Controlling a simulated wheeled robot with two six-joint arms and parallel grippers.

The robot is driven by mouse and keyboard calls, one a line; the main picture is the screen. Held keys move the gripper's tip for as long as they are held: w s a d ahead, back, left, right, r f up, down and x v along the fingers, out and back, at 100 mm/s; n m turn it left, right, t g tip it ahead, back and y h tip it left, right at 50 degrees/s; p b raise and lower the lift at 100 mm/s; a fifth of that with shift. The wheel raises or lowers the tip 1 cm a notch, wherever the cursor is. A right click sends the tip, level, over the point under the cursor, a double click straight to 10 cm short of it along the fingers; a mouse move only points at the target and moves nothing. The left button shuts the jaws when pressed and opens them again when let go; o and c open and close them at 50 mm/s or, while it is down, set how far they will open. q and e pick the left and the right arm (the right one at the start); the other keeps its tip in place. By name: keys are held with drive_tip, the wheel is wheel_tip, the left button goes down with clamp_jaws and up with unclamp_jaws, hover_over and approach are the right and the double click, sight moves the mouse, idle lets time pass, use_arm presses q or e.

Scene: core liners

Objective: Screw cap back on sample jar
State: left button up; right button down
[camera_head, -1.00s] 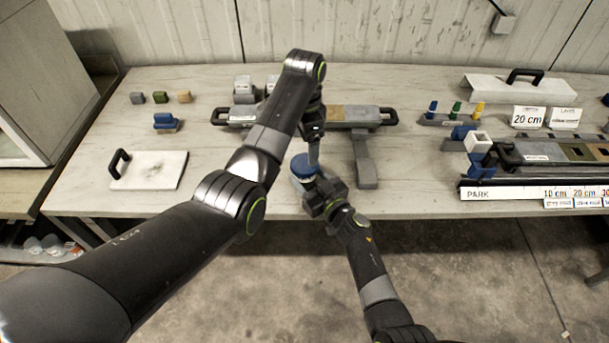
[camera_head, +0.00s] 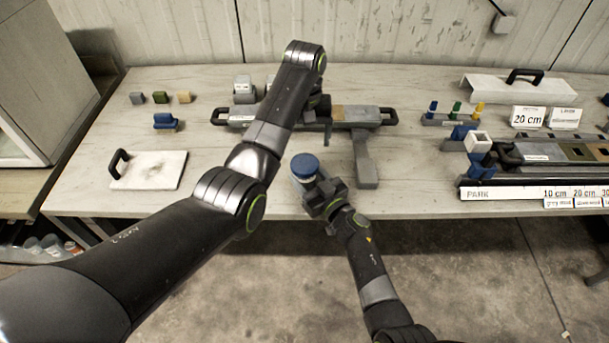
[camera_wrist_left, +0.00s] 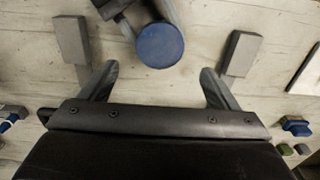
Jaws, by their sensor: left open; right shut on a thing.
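The sample jar (camera_head: 301,182) stands in my right gripper (camera_head: 318,183), which is shut on it near the table's front edge. The blue cap (camera_head: 305,165) sits on top of the jar and looks level. My left gripper (camera_head: 322,117) is above and behind the jar, apart from the cap, and partly hidden by its own arm. In the left wrist view my left gripper (camera_wrist_left: 158,85) is open and empty, with the blue cap (camera_wrist_left: 160,46) showing between and beyond its fingers. The jar body is mostly hidden there. How tight the cap sits cannot be told.
A grey tray with black handles (camera_head: 370,116) lies behind the jar, with a grey block (camera_head: 364,165) just right of it. A white board with a handle (camera_head: 150,170) lies at left. A labelled rack (camera_head: 520,193) stands at right. Bare table lies between block and rack.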

sight(304, 163)
idle(0.3)
use_arm(q)
drive_tip(key=shift+f, duration=4)
drive_tip(key=shift+c, duration=0.3)
drive_tip(key=c, duration=1)
drive_tip(key=shift+o, duration=0.2)
drive_tip(key=o, duration=1.2)
drive_tip(key=shift+c, duration=0.2)
wheel_tip(304, 163, up, 12)
